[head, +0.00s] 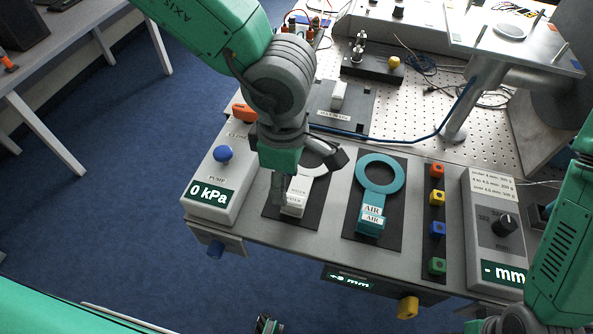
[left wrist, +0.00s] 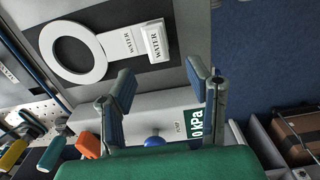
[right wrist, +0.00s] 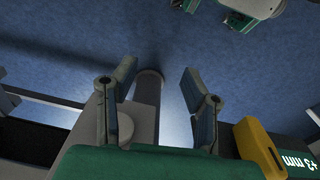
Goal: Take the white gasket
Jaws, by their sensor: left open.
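The white gasket (left wrist: 99,55) is a flat ring with a tab and a raised block marked WATER (left wrist: 154,42), on a dark pad. In the head view its block (head: 297,188) shows, while my left gripper hides part of the ring. My right gripper (right wrist: 158,80) is open and empty over the floor, beside the table front.
A teal AIR gasket (head: 369,222) lies on its pad to the right. Beyond it are a strip of coloured cubes (head: 437,198) and a knob box (head: 504,224). A pump box (head: 229,172) with a blue button stands left. A blue cable (head: 385,138) runs behind.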

